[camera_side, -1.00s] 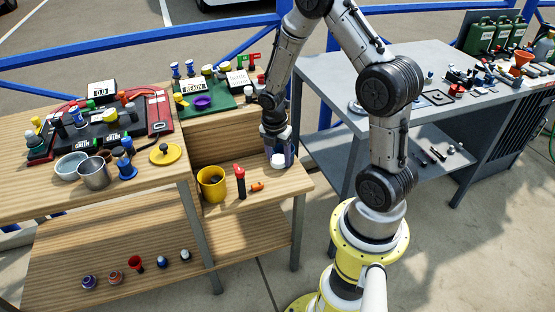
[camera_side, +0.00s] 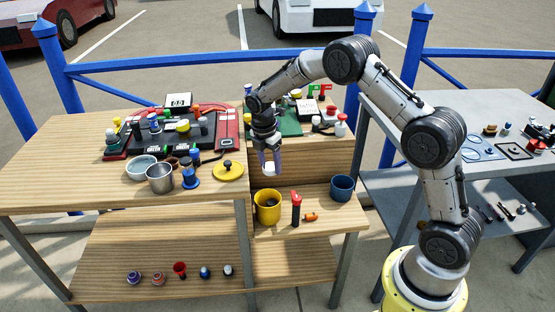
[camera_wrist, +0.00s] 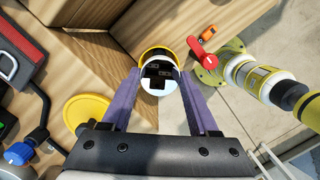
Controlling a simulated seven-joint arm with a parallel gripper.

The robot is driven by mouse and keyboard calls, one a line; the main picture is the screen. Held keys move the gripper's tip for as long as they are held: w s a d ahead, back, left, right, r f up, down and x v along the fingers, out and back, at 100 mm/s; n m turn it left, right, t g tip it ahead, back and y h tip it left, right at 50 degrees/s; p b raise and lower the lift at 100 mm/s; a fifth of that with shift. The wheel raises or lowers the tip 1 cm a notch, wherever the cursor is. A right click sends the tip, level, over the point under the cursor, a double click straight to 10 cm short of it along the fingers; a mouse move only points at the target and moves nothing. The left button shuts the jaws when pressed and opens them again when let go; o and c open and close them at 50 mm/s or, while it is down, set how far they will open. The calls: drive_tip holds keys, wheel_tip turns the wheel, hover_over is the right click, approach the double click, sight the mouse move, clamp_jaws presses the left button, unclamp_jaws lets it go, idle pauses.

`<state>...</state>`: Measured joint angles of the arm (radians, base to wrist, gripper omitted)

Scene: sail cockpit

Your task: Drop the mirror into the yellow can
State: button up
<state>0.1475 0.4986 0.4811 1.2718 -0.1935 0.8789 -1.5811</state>
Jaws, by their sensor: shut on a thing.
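The yellow can (camera_side: 267,212) stands on the lower wooden step. Its yellow rim shows in the wrist view (camera_wrist: 152,51), partly hidden behind the mirror. My gripper (camera_side: 270,166) is above the can, pointing down, with a clear gap between its fingertips and the rim. It is shut on the mirror (camera_wrist: 158,82), a small round disc with dark reflections, held between the purple fingers. In the side view the mirror shows as a pale piece (camera_side: 269,170) at the fingertips. The inside of the can is mostly hidden.
A red-topped dark cylinder (camera_side: 296,210) and an orange piece (camera_side: 311,216) stand right of the can. A blue can (camera_side: 342,188) is farther right. A yellow lid (camera_side: 228,171), a metal cup (camera_side: 160,178) and a pale bowl (camera_side: 141,167) are on the upper bench at left.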

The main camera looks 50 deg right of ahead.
sight(266, 170)
drive_tip(key=shift+f, duration=2.45)
drive_tip(key=o, duration=1.5)
drive_tip(key=shift+c, duration=0.2)
drive_tip(key=shift+r, duration=0.1)
wheel_tip(266, 170, up, 14)
drive_tip(key=a, duration=0.2)
drive_tip(key=shift+f, duration=0.2)
